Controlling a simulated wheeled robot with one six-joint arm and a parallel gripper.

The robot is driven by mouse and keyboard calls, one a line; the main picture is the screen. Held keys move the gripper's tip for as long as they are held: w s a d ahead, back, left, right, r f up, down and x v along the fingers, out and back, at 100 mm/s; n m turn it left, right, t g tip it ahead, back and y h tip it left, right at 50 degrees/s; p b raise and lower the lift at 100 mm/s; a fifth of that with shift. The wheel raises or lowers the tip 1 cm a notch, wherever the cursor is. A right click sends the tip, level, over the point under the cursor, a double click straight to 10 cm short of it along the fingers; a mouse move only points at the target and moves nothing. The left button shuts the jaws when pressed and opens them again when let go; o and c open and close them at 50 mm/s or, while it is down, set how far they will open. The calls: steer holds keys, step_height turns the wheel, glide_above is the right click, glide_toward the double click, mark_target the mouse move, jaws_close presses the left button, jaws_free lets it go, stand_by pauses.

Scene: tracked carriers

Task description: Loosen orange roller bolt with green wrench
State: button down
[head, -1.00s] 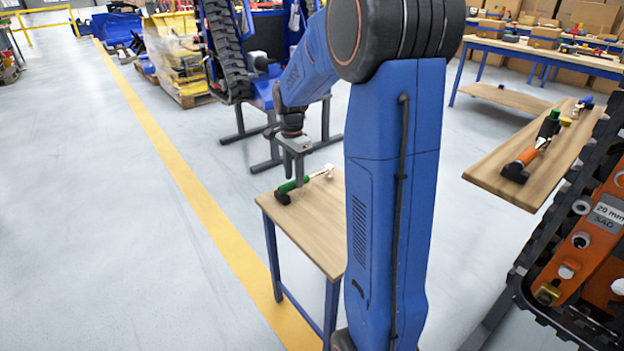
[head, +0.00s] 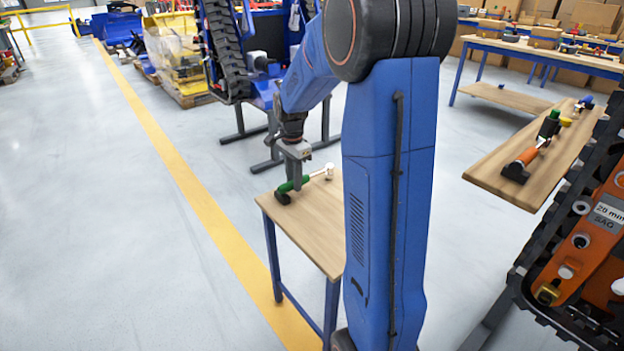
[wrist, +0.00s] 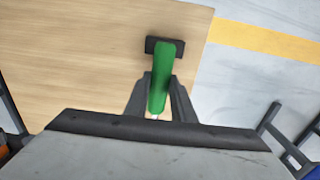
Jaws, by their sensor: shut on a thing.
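My gripper (head: 297,188) points down and is shut on the green handle. In the wrist view the green handle (wrist: 161,75) sits between both fingers of my gripper (wrist: 160,100), with a black block at its end. The orange track carrier (head: 590,240) stands at the right edge of the head view. Several bolt heads show on it; I cannot tell which is the orange roller bolt.
The small table (head: 315,230) is otherwise bare. A wooden board (head: 490,172) at right carries an orange-handled tool (head: 525,158) and other tools. A blue tracked carrier (head: 225,60) stands behind the small table. Open floor lies left, past a yellow line (head: 170,150).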

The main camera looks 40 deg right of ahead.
steer(key=shift+r, duration=3.6)
step_height(320, 180, up, 8)
steer(key=s, duration=2)
steer(key=shift+a, duration=0.1)
